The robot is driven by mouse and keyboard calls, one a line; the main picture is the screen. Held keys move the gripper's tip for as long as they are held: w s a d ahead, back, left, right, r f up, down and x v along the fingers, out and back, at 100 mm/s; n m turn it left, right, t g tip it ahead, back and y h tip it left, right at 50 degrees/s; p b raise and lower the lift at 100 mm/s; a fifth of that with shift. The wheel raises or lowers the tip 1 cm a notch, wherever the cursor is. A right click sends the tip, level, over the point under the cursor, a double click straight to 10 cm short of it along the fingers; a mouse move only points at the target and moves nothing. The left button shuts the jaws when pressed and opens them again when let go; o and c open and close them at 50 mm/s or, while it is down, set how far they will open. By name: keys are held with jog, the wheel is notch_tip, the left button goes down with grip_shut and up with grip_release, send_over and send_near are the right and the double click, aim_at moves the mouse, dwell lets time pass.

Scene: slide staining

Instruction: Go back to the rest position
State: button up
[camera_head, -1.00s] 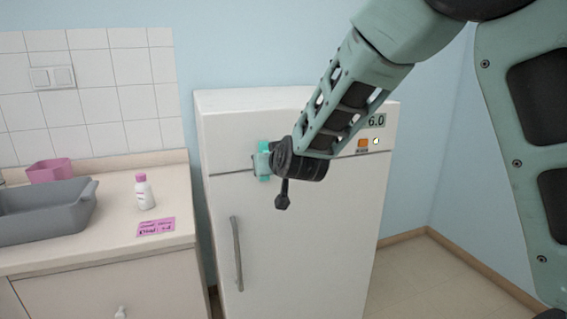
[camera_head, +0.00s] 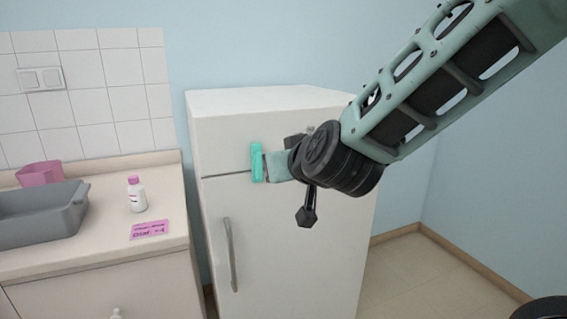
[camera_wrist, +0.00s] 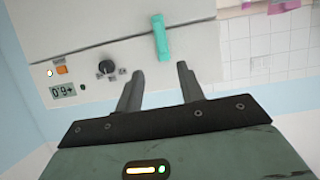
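My gripper (camera_head: 283,165) is in front of the white fridge (camera_head: 285,240), at the height of the seam between its upper panel and lower door. In the wrist view its two dark fingers (camera_wrist: 158,74) are spread apart with nothing between them. A teal bar (camera_wrist: 161,38) on the fridge front lies just beyond the fingertips, apart from them in that view. The teal bar also shows in the head view (camera_head: 257,162), left of my gripper. My forearm hides the fridge's upper right front in the head view.
A counter (camera_head: 100,255) on the left carries a grey basin (camera_head: 45,225), a pink container (camera_head: 40,173), a white bottle (camera_head: 137,196) and a pink note (camera_head: 150,230). The fridge's display (camera_wrist: 63,91) and dark knob (camera_wrist: 106,67) show in the wrist view.

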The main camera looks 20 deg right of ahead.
jog(key=s+a+f+n+g+y, duration=0.4)
jog(key=s+a+f+g, duration=0.25)
jog(key=s+a, duration=0.35)
jog(key=s+d+f+n+g+h, duration=0.1)
jog(key=s+d+f+g, duration=0.1)
jog(key=s, duration=0.6)
jog(key=s+d+f+n+g+h, duration=0.1)
jog(key=s+f+g, duration=0.3)
jog(key=s, duration=0.4)
jog(key=shift+s+d+f+n+g+h, duration=0.25)
jog(key=shift+d+n+g+h, duration=0.15)
jog(key=shift+n+h, duration=0.3)
jog(key=shift+a, duration=0.1)
